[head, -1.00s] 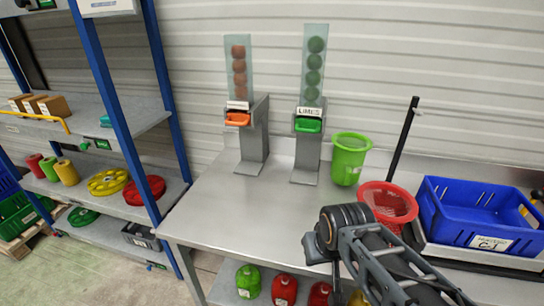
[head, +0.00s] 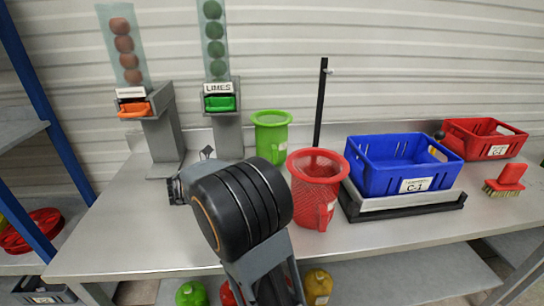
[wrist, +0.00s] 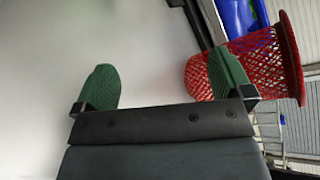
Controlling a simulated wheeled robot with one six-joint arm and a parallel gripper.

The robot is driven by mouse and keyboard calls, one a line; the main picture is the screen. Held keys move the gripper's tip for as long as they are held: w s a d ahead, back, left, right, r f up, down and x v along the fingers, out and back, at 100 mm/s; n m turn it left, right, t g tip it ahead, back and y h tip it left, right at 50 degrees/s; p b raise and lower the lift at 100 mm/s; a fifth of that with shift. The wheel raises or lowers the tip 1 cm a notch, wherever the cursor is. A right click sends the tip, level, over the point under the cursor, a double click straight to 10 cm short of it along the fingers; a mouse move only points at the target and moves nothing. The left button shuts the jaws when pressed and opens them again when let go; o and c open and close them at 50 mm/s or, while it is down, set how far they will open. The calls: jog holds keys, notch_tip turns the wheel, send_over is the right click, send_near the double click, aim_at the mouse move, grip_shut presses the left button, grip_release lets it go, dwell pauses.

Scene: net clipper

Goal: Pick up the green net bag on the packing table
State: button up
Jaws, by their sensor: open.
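The green net bag (head: 270,138), a bright green tube with a flared rim, stands upright on the packing table (head: 125,235), behind the red net bag (head: 316,195). My arm's wrist covers the table in front and to the left of it. My gripper (wrist: 163,82) is open and empty, with its two green finger pads apart over bare grey table. In the wrist view the red net bag (wrist: 265,60) is beside and partly behind the right finger; I cannot tell whether they touch. The green net bag is not visible in the wrist view.
A limes dispenser (head: 227,138) and an orange-handled dispenser (head: 168,140) stand at the back left. A black post (head: 320,105) rises behind the red net bag. A blue crate (head: 375,180), red crate (head: 470,146) and brush (head: 507,180) are to the right. The front left tabletop is clear.

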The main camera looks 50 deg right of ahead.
jog(key=w+d+n+h, duration=0.1)
jog(key=n, duration=0.1)
jog(key=w+d+f+n+h+b, duration=0.1)
jog(key=w+n, duration=0.1)
jog(key=w+d+n+t+h, duration=0.1)
jog(key=n, duration=0.2)
jog(key=shift+w+d+f+b, duration=0.25)
jog(key=shift+w+f+b, duration=0.05)
jog(key=shift+f+b, duration=0.05)
send_near(280, 151)
jog(key=shift+h, duration=0.3)
jog(key=shift+d+f+b, duration=0.2)
jog(key=shift+d+b, duration=0.1)
jog(key=shift+d, duration=0.9)
jog(key=shift+d+f+b, duration=0.15)
jog(key=shift+d+b, duration=0.1)
jog(key=shift+d, duration=0.95)
jog(key=c, duration=1)
jog(key=shift+r, duration=0.1)
